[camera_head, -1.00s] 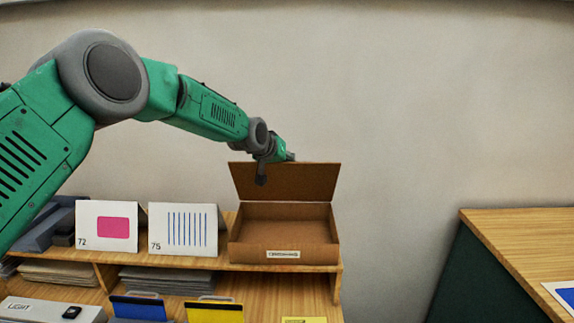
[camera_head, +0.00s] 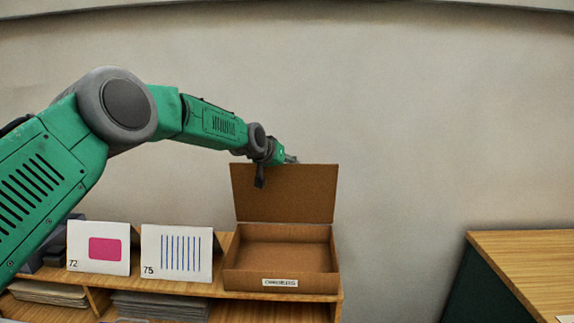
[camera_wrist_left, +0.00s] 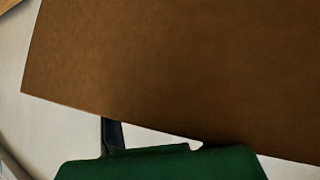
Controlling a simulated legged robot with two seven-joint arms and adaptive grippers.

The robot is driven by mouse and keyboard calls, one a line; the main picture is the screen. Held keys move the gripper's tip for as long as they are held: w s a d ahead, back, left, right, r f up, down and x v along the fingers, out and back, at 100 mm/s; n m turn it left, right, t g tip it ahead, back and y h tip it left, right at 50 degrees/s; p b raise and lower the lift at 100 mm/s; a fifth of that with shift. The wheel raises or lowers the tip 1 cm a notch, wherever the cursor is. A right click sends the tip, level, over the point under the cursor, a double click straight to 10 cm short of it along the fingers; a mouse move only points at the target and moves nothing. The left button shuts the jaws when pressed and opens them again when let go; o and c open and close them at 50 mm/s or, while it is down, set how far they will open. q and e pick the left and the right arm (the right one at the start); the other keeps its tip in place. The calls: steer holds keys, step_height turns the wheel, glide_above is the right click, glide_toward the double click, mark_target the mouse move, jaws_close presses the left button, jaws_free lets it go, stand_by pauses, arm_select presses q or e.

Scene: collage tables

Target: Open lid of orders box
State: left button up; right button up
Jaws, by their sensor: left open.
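The orders box is a brown cardboard box (camera_head: 281,256) on the right end of the wooden shelf, with a small white label on its front. Its lid (camera_head: 290,195) stands raised at the back, close to upright, and the inside looks empty. In the left wrist view the lid (camera_wrist_left: 170,70) fills most of the picture and hides part of the gripper. My right gripper is not in view.
Two white cards, one with a pink block (camera_head: 98,248) and one with blue stripes (camera_head: 177,252), stand left of the box. Stacks of paper (camera_head: 160,306) lie below. Another wooden table (camera_head: 530,265) is at the right, with a gap between.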

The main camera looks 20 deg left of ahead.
arm_select(q)
steer(key=shift+a+f, duration=0.25)
steer(key=shift+f, duration=0.55)
steer(key=shift+w+r, duration=0.15)
steer(key=shift+r, duration=0.4)
steer(key=s+a+r+p, duration=0.1)
steer(key=a+r+p, duration=0.1)
steer(key=r, duration=0.5)
steer(key=s+a+r+p, duration=0.1)
steer(key=s+a+r, duration=0.1)
steer(key=r, duration=0.6)
steer(key=shift+a+p, duration=0.4)
steer(key=shift+a, duration=0.35)
